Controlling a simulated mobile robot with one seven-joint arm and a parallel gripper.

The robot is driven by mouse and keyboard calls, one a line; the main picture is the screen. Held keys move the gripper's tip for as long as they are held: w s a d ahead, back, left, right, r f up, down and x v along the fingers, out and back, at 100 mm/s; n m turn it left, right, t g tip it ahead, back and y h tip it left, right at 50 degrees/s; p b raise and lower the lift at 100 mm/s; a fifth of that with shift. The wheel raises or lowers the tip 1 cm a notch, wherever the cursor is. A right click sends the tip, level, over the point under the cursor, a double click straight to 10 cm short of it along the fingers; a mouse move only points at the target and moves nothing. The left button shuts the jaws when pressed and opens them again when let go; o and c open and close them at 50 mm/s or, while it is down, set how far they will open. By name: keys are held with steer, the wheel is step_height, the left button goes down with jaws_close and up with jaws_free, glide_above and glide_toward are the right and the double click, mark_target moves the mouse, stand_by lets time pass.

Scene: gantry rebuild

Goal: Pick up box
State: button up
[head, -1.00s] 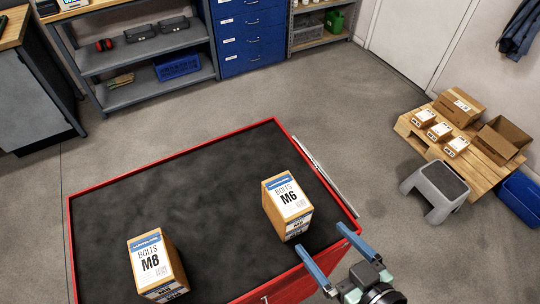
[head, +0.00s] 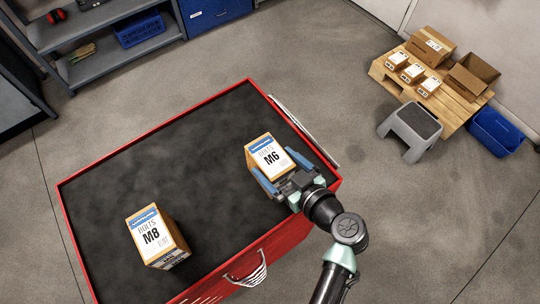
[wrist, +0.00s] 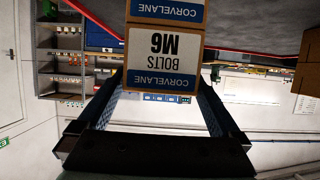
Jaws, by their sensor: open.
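A cardboard box labelled BOLTS M6 (head: 268,152) stands on the dark top of a red-rimmed cabinet (head: 175,155), near its right side. A second box, labelled BOLTS M8 (head: 152,236), stands on the same top at the lower left. My gripper (head: 283,157) is open, with its blue fingers to either side of the M6 box in the head view. In the wrist view the M6 box (wrist: 162,60) appears upside down, ahead of and between the open fingers (wrist: 160,90). I cannot tell whether either finger touches it.
The cabinet top is bare between and behind the two boxes. A wooden pallet (head: 456,101) with cartons stands on the floor at the right, with a grey step stool (head: 412,130) and a blue bin (head: 495,131) near it. Grey shelves (head: 95,50) stand at the back left.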

mark_target(270, 158)
steer(key=shift+p+x, duration=0.3)
steer(key=shift+x, duration=1.2)
steer(key=shift+w+r, duration=0.1)
jaws_close()
